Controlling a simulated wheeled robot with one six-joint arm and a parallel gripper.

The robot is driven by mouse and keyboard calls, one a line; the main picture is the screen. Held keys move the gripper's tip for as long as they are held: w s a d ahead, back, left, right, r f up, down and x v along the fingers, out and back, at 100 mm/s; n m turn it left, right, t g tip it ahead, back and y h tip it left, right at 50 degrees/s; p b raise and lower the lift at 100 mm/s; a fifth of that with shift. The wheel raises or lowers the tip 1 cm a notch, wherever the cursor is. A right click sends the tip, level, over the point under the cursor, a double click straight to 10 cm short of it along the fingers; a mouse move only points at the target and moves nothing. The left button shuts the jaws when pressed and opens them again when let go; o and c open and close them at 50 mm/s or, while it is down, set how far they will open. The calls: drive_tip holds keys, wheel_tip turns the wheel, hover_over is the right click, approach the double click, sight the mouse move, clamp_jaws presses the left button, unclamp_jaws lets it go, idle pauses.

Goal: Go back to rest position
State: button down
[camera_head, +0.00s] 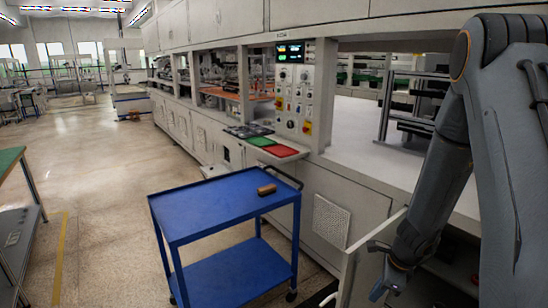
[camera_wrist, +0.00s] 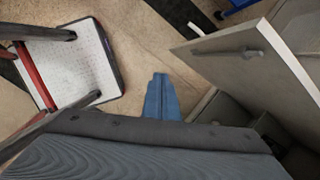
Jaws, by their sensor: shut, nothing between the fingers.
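My gripper (camera_head: 380,288) hangs low at the right of the head view, beside an open cabinet door. In the wrist view its blue fingers (camera_wrist: 160,98) lie together, shut and empty, above the floor. The open cabinet door (camera_head: 360,262) stands out from the machine front. In the wrist view the door (camera_wrist: 262,68) is to the right of the fingers, with a gap between them. A door handle (camera_wrist: 240,52) shows on it, clear of the fingers. Part of the cabinet's inside is hidden by my arm.
A blue cart (camera_head: 215,208) with a brown block (camera_head: 266,189) on top stands left of the door. Red and green trays (camera_head: 280,151) sit on a ledge below the control panel (camera_head: 293,95). A white-topped stand (camera_wrist: 80,60) is left in the wrist view. Floor at left is open.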

drive_tip(key=s+a+r+n+h+b, duration=0.1)
drive_tip(key=s+a+r+n, duration=0.4)
drive_tip(key=n, duration=0.6)
drive_tip(key=s+a+r+n+h+b, duration=0.1)
drive_tip(key=s+a+r+n+b, duration=0.1)
drive_tip(key=s+a+r+n, duration=0.3)
drive_tip(key=s+r+n, duration=0.4)
drive_tip(key=r+n, duration=0.1)
drive_tip(key=n, duration=0.1)
drive_tip(key=shift+a+n+g, duration=0.15)
drive_tip(key=shift+n+g, duration=0.15)
drive_tip(key=shift+n, duration=0.1)
drive_tip(key=shift+a+r, duration=0.1)
